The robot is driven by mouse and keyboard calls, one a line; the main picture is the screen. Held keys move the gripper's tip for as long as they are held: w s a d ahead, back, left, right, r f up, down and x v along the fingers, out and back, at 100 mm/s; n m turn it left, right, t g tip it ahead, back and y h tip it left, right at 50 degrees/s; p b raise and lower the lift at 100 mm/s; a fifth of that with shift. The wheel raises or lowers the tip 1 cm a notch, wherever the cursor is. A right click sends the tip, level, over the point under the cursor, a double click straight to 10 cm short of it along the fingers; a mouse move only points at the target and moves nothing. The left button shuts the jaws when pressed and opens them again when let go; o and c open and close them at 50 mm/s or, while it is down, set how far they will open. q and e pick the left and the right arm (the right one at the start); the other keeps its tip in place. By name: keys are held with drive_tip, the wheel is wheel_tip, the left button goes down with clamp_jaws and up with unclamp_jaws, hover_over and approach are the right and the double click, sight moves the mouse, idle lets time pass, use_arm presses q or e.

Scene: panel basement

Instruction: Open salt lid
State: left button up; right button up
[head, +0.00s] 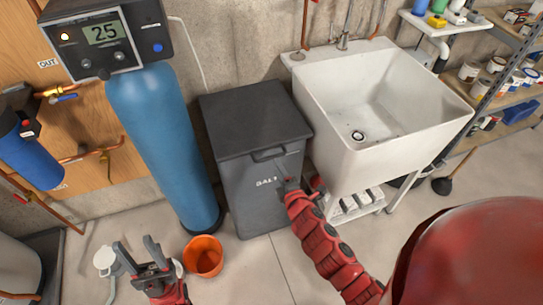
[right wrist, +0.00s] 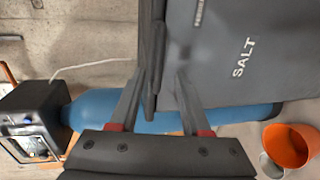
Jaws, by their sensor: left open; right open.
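The dark grey salt bin (head: 262,195) stands on the floor with "SALT" on its front. Its flat lid (head: 255,115) is down, with a handle (head: 268,154) at the front edge. My right gripper (head: 284,178) is at the upper right of the bin's front, just below the handle. In the right wrist view my right gripper (right wrist: 158,95) is open. The dark lid edge or handle (right wrist: 152,50) shows between and beyond its fingers; contact cannot be told. My left gripper (head: 138,255) is open and empty, low at the left, away from the bin.
A blue tank (head: 160,140) with a control head stands left of the bin. A white sink (head: 385,105) stands close on its right. An orange bucket (head: 203,256) is on the floor near my left gripper. Floor in front of the bin is clear.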

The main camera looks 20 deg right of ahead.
sight(271, 158)
drive_tip(key=p+x, duration=0.1)
drive_tip(key=x, duration=0.6)
clamp_jaws()
idle(1.4)
